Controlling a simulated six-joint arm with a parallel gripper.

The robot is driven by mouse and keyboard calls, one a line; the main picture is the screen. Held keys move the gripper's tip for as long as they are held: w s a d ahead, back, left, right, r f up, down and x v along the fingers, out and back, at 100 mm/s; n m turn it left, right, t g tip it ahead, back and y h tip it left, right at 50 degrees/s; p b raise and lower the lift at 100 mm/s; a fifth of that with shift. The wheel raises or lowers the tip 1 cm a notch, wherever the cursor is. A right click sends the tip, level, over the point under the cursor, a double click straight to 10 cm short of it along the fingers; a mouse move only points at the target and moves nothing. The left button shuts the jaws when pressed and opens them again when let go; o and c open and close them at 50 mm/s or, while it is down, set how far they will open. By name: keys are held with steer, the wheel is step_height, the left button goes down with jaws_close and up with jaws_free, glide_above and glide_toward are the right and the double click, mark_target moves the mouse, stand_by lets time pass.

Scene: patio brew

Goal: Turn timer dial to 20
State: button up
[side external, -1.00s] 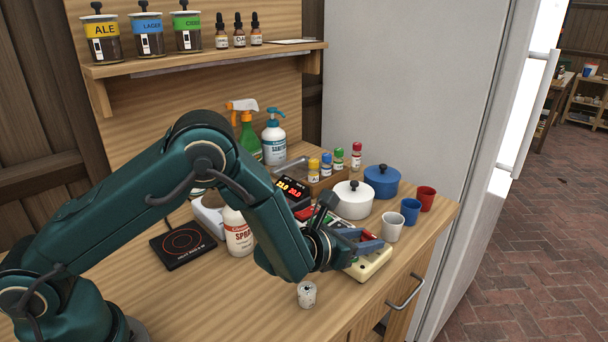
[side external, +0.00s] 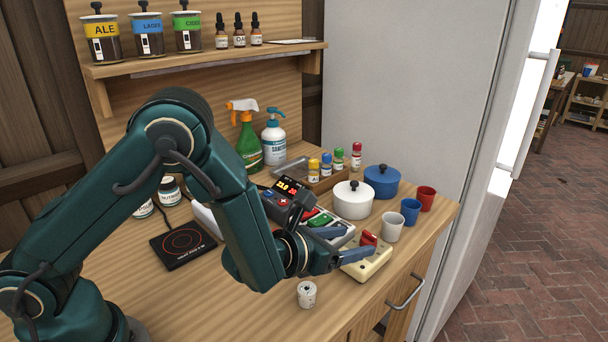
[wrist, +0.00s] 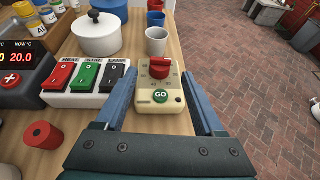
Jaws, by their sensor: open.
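The timer is a cream box (side external: 378,263) near the counter's front right, with a red dial (side external: 369,239) on top. In the wrist view the timer (wrist: 146,108) lies ahead, with its red dial (wrist: 160,68) at the far end and a green GO button (wrist: 161,96) nearer me. The dial's scale and setting are too small to read. My gripper (side external: 349,241) is open and empty. In the wrist view its fingers (wrist: 160,84) stand wide on the left and right of the timer, apart from the dial.
A switch panel (wrist: 92,99) with red, green and black rockers sits just left of the timer. A temperature controller (wrist: 22,80) is further left. Beyond are a white pot (side external: 352,200), a grey cup (side external: 393,227) and blue and red cups.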

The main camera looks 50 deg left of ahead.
steer(key=shift+s, duration=0.1)
steer(key=shift+a+r, duration=0.15)
steer(key=shift+a, duration=0.05)
steer(key=c, duration=0.7)
steer(key=a+n, duration=0.1)
steer(key=a+n+y, duration=0.1)
steer(key=s+a+r+n+y, duration=0.1)
steer(key=shift+a+r+g, duration=0.1)
steer(key=shift+a+g, duration=0.15)
steer(key=shift+g, duration=0.15)
jaws_close()
steer(key=s+a+r+n+g+y, duration=0.1)
steer(key=s+a+r+n+g, duration=0.15)
steer(key=s+n, duration=0.55)
steer(key=d+r+n+h, duration=0.3)
steer(key=d+n, duration=0.2)
steer(key=n, duration=0.2)
steer(key=shift+g, duration=0.45)
steer(key=x, duration=0.7)
steer(key=w+r+x, duration=0.1)
steer(key=x, duration=0.3)
steer(key=shift+w+a+f, duration=0.2)
steer(key=shift+a+f, duration=0.05)
steer(key=shift+a, duration=0.1)
steer(key=shift+w+d, duration=0.15)
steer(key=shift+w, duration=1.05)
